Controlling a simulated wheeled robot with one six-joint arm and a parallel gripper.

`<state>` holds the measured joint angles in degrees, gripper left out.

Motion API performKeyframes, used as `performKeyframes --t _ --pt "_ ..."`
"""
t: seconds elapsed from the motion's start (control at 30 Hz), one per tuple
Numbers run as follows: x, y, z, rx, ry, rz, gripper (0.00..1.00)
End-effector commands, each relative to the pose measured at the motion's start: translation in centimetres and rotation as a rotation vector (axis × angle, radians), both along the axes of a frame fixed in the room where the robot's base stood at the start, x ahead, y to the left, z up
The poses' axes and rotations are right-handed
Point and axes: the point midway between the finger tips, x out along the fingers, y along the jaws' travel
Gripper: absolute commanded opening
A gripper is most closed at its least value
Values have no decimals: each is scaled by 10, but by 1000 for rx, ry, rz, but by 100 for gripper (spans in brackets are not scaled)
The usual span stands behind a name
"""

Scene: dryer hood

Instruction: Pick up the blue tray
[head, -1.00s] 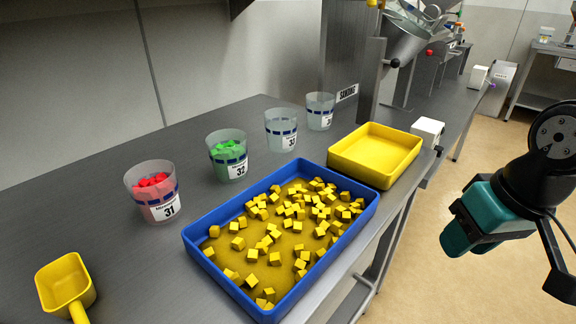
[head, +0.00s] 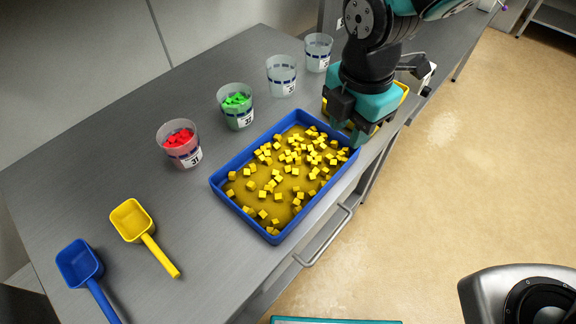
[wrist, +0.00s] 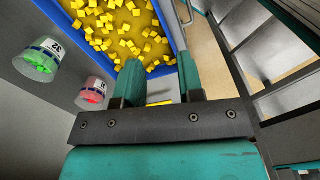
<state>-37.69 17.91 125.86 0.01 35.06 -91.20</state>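The blue tray (head: 243,215) lies on the steel counter, with many yellow cubes on its yellowish floor. My gripper (head: 348,128) is at the tray's far right corner, low over the rim. In the wrist view the two teal fingers (wrist: 160,80) are apart, so it is open and holds nothing. The blue tray wall (wrist: 168,22) runs toward the gap between the fingers. I cannot tell whether the fingers straddle the wall or touch it.
Cups with red cubes (head: 180,150) and green cubes (head: 236,112) stand left of the tray, with two clear cups (head: 281,80) behind. A yellow scoop (head: 133,222) and blue scoop (head: 80,265) lie at front left. The yellow tray (head: 403,92) is mostly hidden behind my gripper.

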Motion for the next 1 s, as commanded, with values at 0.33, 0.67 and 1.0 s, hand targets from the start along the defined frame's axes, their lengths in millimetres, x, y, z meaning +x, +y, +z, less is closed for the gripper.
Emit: performKeyframes --t 0.33,0.67,1.0 --pt "-11 22 -35 -20 22 235 35" --pt "-10 22 -106 -18 19 231 35" --pt "-10 22 -134 -16 18 230 35"
